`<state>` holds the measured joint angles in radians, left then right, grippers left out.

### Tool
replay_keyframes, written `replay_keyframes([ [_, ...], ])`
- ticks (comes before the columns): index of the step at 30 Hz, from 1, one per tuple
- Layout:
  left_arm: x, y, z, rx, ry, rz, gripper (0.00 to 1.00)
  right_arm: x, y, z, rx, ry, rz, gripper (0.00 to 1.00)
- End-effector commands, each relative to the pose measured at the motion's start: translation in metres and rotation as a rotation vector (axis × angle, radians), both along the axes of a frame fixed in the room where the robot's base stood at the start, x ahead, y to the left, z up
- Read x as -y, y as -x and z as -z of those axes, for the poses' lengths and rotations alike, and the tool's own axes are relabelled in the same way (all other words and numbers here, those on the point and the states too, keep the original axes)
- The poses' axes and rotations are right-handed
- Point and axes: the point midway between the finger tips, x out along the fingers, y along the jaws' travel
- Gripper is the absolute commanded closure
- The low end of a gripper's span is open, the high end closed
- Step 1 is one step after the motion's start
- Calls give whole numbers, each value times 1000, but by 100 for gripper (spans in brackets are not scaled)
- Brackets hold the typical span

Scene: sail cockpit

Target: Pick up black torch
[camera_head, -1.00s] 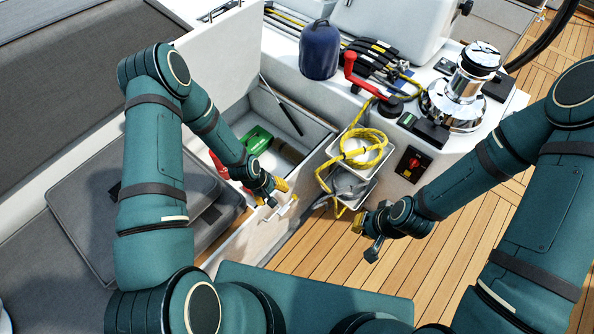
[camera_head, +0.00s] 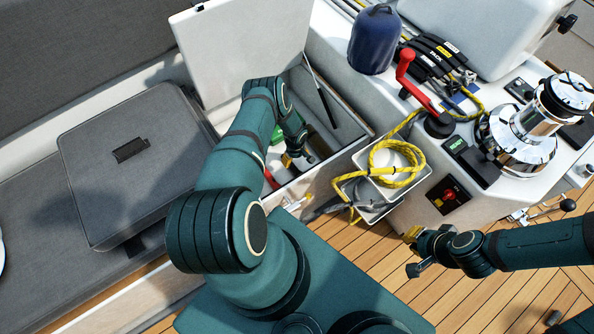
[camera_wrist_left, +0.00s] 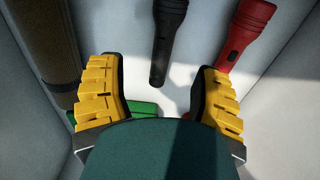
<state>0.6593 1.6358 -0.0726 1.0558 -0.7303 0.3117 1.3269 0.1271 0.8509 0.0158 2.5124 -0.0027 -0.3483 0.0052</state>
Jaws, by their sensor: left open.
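The black torch (camera_wrist_left: 168,40) lies in the locker, at the top centre of the left wrist view; it is not clearly visible in the head view, where my arm covers part of the locker. My left gripper (camera_wrist_left: 155,78) is open and empty, its yellow-padded fingers to either side of the torch's near end in the picture. The torch appears beyond the fingertips, not touching them. In the head view my left gripper (camera_head: 290,162) is inside the locker. My right gripper (camera_head: 412,252) is open and empty over the deck, right of the locker.
A red torch (camera_wrist_left: 245,38) lies close to the right finger, and a green object (camera_wrist_left: 142,108) shows between the fingers. The locker has pale walls and a raised lid (camera_head: 240,45). Bins with yellow rope (camera_head: 388,182) stand to its right.

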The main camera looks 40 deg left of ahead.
Motion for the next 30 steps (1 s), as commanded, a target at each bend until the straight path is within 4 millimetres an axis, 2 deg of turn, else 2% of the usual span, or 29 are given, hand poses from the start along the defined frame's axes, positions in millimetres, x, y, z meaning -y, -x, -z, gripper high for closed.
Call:
replay_keyframes([
  [1, 0, 1, 15, 1, 1, -3, 35, 0, -1, 8, 3, 0, 1, 100],
  [3, 1, 1, 26, 0, 1, -1, 35, 0, -2, 13, 6, 1, 2, 100],
  [13, 1, 2, 50, 1, 1, 0, 35, 1, -5, 22, 11, 3, 3, 100],
  [21, 3, 9, 88, 2, 2, -2, 35, 1, -8, 41, 19, 4, 5, 100],
  [30, 2, 8, 93, 2, 0, 1, 35, 1, -9, 44, 22, 4, 5, 100],
])
